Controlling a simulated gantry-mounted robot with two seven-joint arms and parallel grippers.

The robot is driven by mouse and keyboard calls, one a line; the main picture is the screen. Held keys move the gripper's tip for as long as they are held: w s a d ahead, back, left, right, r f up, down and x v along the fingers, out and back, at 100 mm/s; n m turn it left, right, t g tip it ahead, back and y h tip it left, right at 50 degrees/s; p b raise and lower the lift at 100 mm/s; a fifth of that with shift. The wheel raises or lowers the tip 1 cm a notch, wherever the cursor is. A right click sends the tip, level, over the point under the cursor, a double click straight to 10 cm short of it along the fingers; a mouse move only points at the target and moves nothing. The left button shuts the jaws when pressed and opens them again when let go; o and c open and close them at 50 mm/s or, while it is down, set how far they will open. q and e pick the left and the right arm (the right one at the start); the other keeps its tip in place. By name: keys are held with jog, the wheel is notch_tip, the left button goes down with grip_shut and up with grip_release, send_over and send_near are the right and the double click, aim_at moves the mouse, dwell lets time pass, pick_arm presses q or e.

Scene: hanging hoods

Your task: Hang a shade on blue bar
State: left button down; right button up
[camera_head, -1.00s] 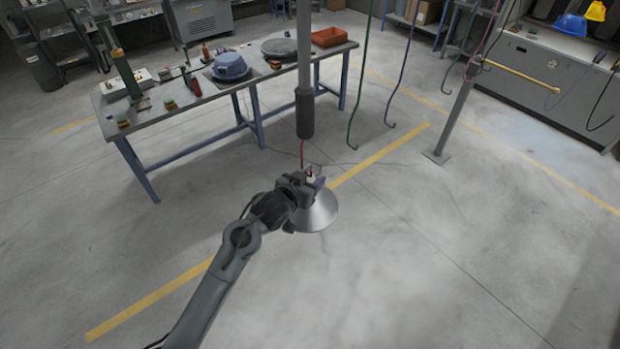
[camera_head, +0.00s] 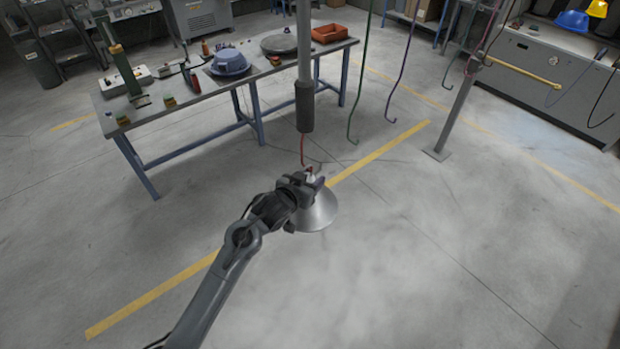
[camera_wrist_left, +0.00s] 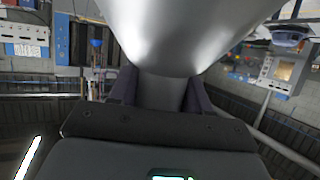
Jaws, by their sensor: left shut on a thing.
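A silver cone-shaped shade (camera_head: 318,214) is in the middle of the head view, wide rim down. My left gripper (camera_head: 306,184) is shut on its neck. In the left wrist view the shade (camera_wrist_left: 175,35) fills the top, and its neck sits between the two fingers of the gripper (camera_wrist_left: 160,92). A thin blue hooked bar (camera_head: 550,104) hangs far off at the right, well apart from the shade. A purple hooked bar (camera_head: 391,115) hangs nearer. My right gripper is not in view.
A red hooked bar (camera_head: 302,155) hangs under a grey post (camera_head: 305,105), just above my left gripper. A green hooked bar (camera_head: 351,125) hangs to its right. A workbench (camera_head: 200,110) with tools stands behind left. A slanted post (camera_head: 452,122) stands right. The floor in front is clear.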

pick_arm(q)
jog(key=shift+c, duration=2.2)
grip_release()
jog(key=shift+s+a, duration=0.1)
